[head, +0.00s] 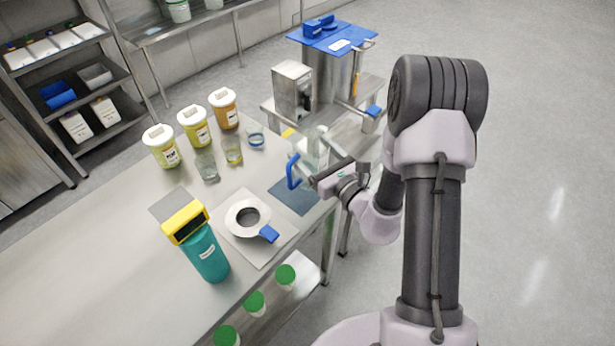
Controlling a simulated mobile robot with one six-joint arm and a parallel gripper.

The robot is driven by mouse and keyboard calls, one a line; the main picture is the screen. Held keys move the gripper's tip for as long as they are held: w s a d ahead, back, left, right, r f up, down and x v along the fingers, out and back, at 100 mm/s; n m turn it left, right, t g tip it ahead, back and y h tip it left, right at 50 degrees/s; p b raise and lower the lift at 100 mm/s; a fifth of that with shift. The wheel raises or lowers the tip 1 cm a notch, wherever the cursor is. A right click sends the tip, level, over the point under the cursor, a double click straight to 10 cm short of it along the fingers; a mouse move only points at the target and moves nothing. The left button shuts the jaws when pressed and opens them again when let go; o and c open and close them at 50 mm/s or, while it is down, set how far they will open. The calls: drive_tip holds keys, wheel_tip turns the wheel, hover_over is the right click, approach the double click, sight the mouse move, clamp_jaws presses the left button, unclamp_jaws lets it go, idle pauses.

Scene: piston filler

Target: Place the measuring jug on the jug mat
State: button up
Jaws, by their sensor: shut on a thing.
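The measuring jug (316,152) is clear, with a blue handle (292,172) on its left side. My gripper (311,148) reaches in from the right and is shut on the jug. The jug appears upright, over or just behind the dark blue jug mat (296,199) at the table's right end. The jug's base is partly hidden by my gripper, so I cannot tell whether it touches the mat.
The filler machine (330,65) stands behind. Yellow and orange tubs (193,126) and glass jars (207,165) stand left of the jug. A steel ring with a blue tab (247,218) and a teal container (206,255) are nearer. The table's left part (90,260) is clear.

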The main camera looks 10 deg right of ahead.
sight(305, 132)
drive_tip(key=shift+m+h, duration=0.3)
drive_tip(key=shift+h, duration=0.2)
drive_tip(key=w+r, duration=0.3)
drive_tip(key=shift+w+a+p, duration=0.15)
drive_tip(key=shift+a+p, duration=0.05)
drive_tip(key=shift+p, duration=0.15)
drive_tip(key=shift+w+f+t, duration=0.2)
drive_tip(key=shift+t, duration=0.1)
wheel_tip(305, 132, down, 10)
drive_tip(key=b, duration=0.4)
drive_tip(key=shift+w+d+r, duration=0.1)
drive_tip(key=shift+r, duration=0.35)
drive_tip(key=shift+f, duration=0.1)
drive_tip(key=o, duration=2)
